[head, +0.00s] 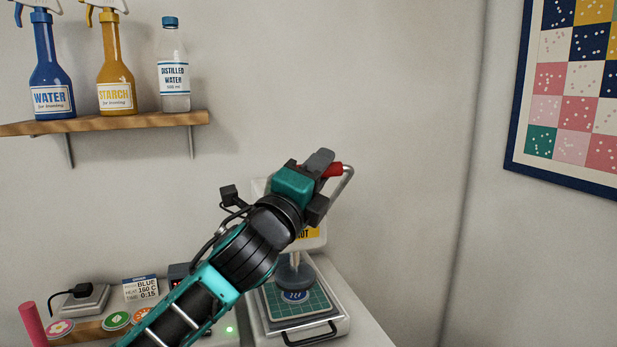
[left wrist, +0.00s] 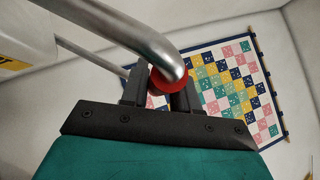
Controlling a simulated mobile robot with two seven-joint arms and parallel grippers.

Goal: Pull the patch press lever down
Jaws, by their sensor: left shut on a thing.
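The patch press (head: 338,319) stands on the white counter at the lower middle of the head view. Its lever is a bent metal bar (head: 346,182) with a red grip (head: 333,169), and it is raised above the press. My left gripper (head: 322,164) is shut on the red grip. The left wrist view shows the red grip (left wrist: 168,80) between the two dark fingers (left wrist: 165,97), with the metal bar (left wrist: 135,32) running up to the left. The round press head (head: 296,276) hangs over the green gridded bed (head: 318,300). My left arm hides part of the press column. My right gripper is not in view.
A wooden shelf (head: 150,122) with a blue bottle (head: 48,65), a yellow bottle (head: 112,62) and a distilled water bottle (head: 173,70) is on the wall at upper left. Round patches (head: 116,320) and a settings card (head: 142,289) sit lower left. A quilt (head: 575,100) hangs right.

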